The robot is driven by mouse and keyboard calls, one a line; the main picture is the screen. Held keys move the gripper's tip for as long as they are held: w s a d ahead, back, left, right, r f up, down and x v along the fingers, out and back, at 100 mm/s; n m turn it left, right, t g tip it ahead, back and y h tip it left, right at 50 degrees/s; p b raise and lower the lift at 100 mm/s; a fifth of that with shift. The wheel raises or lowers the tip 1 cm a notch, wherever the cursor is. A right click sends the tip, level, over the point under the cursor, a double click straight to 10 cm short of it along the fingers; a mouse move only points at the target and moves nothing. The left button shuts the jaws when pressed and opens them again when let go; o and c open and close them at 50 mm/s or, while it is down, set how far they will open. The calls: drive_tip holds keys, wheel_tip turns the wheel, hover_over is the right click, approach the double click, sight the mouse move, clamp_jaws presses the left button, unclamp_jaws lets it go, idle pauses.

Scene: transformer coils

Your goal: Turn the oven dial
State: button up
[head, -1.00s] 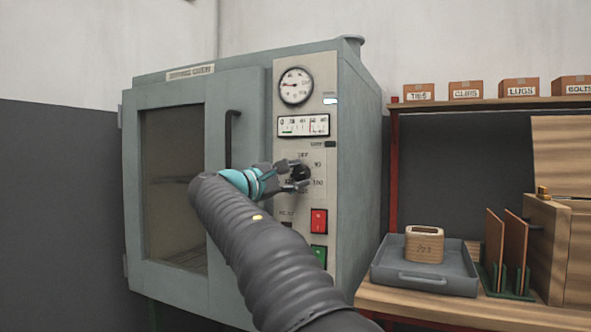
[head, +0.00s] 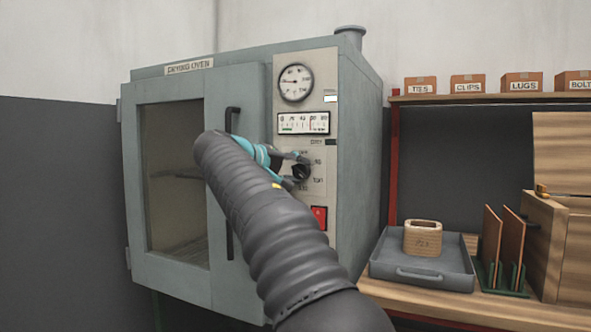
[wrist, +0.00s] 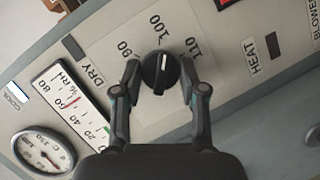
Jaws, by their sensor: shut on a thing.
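The oven dial (head: 302,172) is a round black knob with a pale pointer line, on the light control panel of the grey drying oven (head: 350,140). In the wrist view the dial (wrist: 161,72) has 90, 100 and 110 printed around it, and its line lies near the 100 side. My gripper (head: 298,170) is at the dial, partly hiding it in the head view. In the wrist view my gripper (wrist: 160,78) has one finger on each side of the dial, shut on it.
Above the dial are a round gauge (head: 295,83) and a strip meter (head: 303,123). A red button (head: 319,217) is below. The oven door handle (head: 230,185) is to the left. A grey tray (head: 385,267) with a wooden coil form (head: 423,238) stands on the bench at right.

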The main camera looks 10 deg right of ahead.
drive_tip(key=m+y+b, duration=0.1)
drive_tip(key=m+y, duration=0.1)
drive_tip(key=m, duration=0.2)
drive_tip(key=shift+s+d+t, duration=0.1)
drive_tip(key=shift+d+t, duration=0.05)
drive_tip(key=shift+t, duration=0.25)
drive_tip(key=shift+d+m+t+y+b, duration=0.1)
drive_tip(key=shift+m+t+y+b, duration=0.4)
drive_tip(key=shift+m+y+b, duration=0.75)
drive_tip(key=shift+r+m+p, duration=0.1)
drive_tip(key=shift+m+p, duration=0.25)
drive_tip(key=o, duration=1.1)
drive_tip(key=shift+o, duration=0.2)
drive_tip(key=shift+s, duration=0.15)
drive_tip(key=v, duration=1.2)
